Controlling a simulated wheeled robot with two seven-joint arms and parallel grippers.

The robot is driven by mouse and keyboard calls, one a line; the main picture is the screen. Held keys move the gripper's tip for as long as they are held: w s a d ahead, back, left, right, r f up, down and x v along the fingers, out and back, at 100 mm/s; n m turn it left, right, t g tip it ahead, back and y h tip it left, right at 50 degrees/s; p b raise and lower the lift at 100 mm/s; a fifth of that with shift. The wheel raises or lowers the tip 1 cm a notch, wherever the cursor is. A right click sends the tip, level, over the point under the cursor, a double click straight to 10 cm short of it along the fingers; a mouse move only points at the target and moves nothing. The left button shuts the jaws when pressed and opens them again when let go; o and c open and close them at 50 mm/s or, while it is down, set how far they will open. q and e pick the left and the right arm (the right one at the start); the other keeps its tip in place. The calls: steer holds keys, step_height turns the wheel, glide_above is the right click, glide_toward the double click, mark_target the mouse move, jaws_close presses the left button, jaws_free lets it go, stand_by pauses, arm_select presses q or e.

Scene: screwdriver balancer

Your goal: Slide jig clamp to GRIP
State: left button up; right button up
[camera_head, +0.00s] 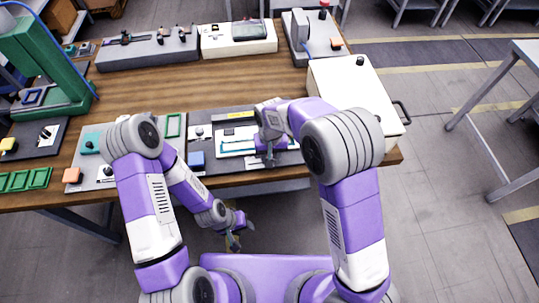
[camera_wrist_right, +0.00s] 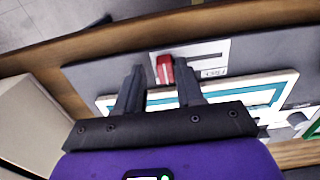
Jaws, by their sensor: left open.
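In the right wrist view a red clamp knob (camera_wrist_right: 165,69) sits at the left end of a slot in a small white plate (camera_wrist_right: 207,57). The plate carries dark lettering too small to read. My right gripper (camera_wrist_right: 159,66) has its fingers apart. The knob shows between the fingertips, nearer the right-hand finger; I cannot tell whether they touch. In the head view my right gripper (camera_head: 270,160) is over the white and blue jig (camera_head: 233,143), and the knob is hidden. My left gripper (camera_head: 234,238) is open and empty, in front of the table's front edge.
A white box (camera_head: 345,85) with a black handle stands right of the jig. A green press (camera_head: 50,65) stands at far left.

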steer(key=shift+o, duration=0.3)
steer(key=shift+a, duration=0.1)
steer(key=shift+r, duration=0.1)
steer(key=shift+r, duration=0.4)
step_height(320, 180, up, 7)
steer(key=shift+f+p, duration=0.15)
steer(key=shift+p, duration=0.75)
